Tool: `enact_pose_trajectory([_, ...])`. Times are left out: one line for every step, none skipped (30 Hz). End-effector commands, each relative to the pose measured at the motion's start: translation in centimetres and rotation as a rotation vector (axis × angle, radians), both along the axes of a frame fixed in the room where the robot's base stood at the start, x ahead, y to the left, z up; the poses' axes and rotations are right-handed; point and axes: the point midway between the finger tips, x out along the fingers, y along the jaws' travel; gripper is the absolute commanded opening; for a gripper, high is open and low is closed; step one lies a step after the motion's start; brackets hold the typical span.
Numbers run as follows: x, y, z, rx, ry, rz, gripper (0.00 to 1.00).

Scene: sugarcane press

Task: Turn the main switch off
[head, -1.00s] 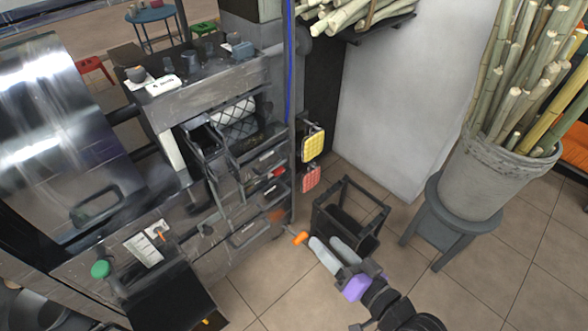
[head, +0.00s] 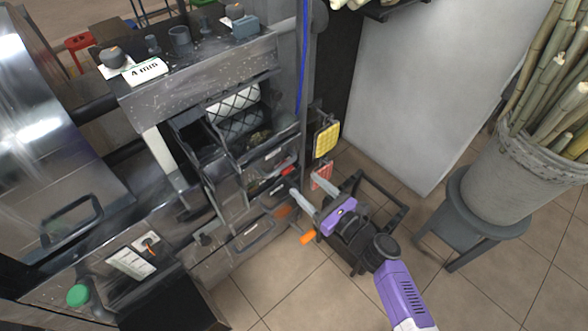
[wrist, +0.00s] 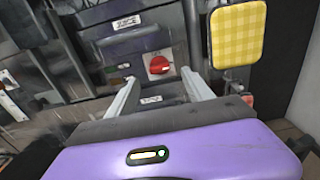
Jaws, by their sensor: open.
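A red rotary knob on a pale plate (wrist: 159,66), which looks like the main switch, is on the dark grey panel in the wrist view. In the head view it shows as a small red spot (head: 282,172) on the machine's front. My gripper (wrist: 158,78) is open and empty, its two pale fingers pointing at the panel. The knob shows between and just beyond the fingertips, and no touch is visible. In the head view my gripper (head: 303,208) is low and right of the knob. The knob's exact angle is hard to read.
A yellow checked pad (wrist: 237,35) hangs close to the right of my fingers. A red pad (head: 321,176) hangs below it. A dark open-framed stand (head: 395,218) is beside my arm. A cane bucket on a stool (head: 485,225) stands right. An orange-tipped part (head: 307,237) sticks out low.

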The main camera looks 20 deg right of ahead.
Motion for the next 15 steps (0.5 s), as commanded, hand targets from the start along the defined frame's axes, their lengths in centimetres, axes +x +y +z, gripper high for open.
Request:
enact_pose_trajectory([0.7, 0.3, 0.1, 0.001, -0.003, 0.002, 0.60])
enact_pose_trajectory([1.1, 0.5, 0.1, 0.001, -0.003, 0.002, 0.60])
enact_pose_trajectory([1.7, 0.7, 0.1, 0.000, -0.003, 0.002, 0.60])
enact_pose_trajectory([2.2, 0.8, 0.1, -0.001, -0.003, 0.002, 0.60])
enact_pose_trajectory([2.6, 0.9, 0.1, -0.001, -0.003, 0.001, 0.60])
enact_pose_trajectory([3.2, 1.1, 0.1, -0.001, -0.004, 0.000, 0.60])
enact_pose_trajectory([3.6, 1.3, 0.1, -0.001, -0.003, 0.001, 0.60])
enact_pose_trajectory([4.1, 1.4, 0.1, -0.002, -0.003, 0.001, 0.60])
enact_pose_trajectory([4.6, 1.6, 0.1, -0.002, -0.003, 0.001, 0.60])
enact_pose_trajectory([4.9, 1.7, 0.0, -0.002, -0.003, 0.000, 0.60])
enact_pose_trajectory([5.3, 1.7, 0.1, -0.002, -0.003, -0.001, 0.60])
enact_pose_trajectory([5.6, 1.8, 0.1, -0.003, -0.002, -0.001, 0.60])
enact_pose_trajectory([5.9, 1.9, 0.0, -0.005, -0.002, -0.001, 0.60])
enact_pose_trajectory([6.1, 2.0, 0.0, -0.005, -0.002, -0.001, 0.60])
enact_pose_trajectory([6.4, 2.1, 0.0, -0.005, -0.002, -0.001, 0.60])
